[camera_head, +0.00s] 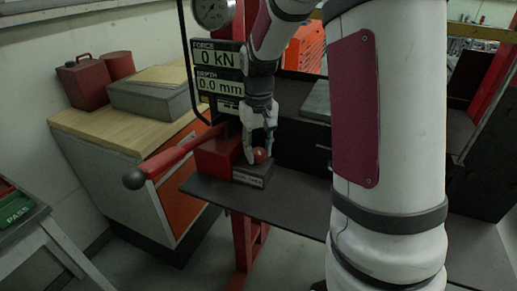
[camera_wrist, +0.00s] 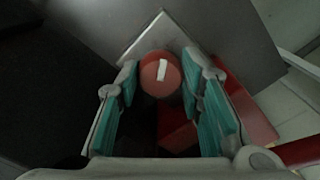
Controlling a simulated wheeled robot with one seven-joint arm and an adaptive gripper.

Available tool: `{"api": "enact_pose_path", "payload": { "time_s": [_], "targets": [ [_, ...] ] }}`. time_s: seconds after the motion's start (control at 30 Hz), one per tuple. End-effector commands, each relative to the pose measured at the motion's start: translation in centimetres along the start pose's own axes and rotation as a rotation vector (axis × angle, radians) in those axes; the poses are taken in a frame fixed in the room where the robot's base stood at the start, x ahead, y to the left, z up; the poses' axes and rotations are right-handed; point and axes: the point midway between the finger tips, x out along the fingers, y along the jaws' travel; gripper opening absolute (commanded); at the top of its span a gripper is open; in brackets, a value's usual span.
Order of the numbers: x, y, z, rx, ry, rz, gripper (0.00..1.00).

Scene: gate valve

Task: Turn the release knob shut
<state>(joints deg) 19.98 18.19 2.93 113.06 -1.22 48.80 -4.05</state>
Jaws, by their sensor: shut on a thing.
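The release knob (camera_head: 260,155) is a small red round knob on the front of the red pump block (camera_head: 217,152), low on the press. In the wrist view the knob (camera_wrist: 161,73) shows its round red face with a white mark, tilted slightly from upright. My gripper (camera_head: 259,153) reaches down from above and is shut on the knob, with a fingertip on either side. In the wrist view the teal finger pads of my gripper (camera_wrist: 160,80) flank the knob. Whether the knob is turned fully shut cannot be told.
A red lever with a black ball end (camera_head: 134,179) sticks out left of the pump block. The display (camera_head: 217,70) reads 0 kN and 0.0 mm, below a round gauge (camera_head: 212,12). A wooden-topped bench (camera_head: 130,128) stands at left. The dark shelf (camera_head: 300,210) is bare in front.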

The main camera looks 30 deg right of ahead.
Motion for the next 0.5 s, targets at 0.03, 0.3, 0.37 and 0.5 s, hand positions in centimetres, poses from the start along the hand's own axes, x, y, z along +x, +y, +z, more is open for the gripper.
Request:
{"api": "enact_pose_path", "payload": {
  "time_s": [0.03,0.3,0.37,0.5],
  "targets": [
    [-0.02,-0.06,-0.05,0.044,0.001,0.000,0.07],
    [-0.03,-0.09,-0.04,0.291,0.001,0.000,0.07],
    [-0.04,-0.08,-0.04,0.341,0.001,0.000,0.07],
    [-0.04,-0.08,-0.04,0.442,0.001,0.000,0.07]
  ]
}}
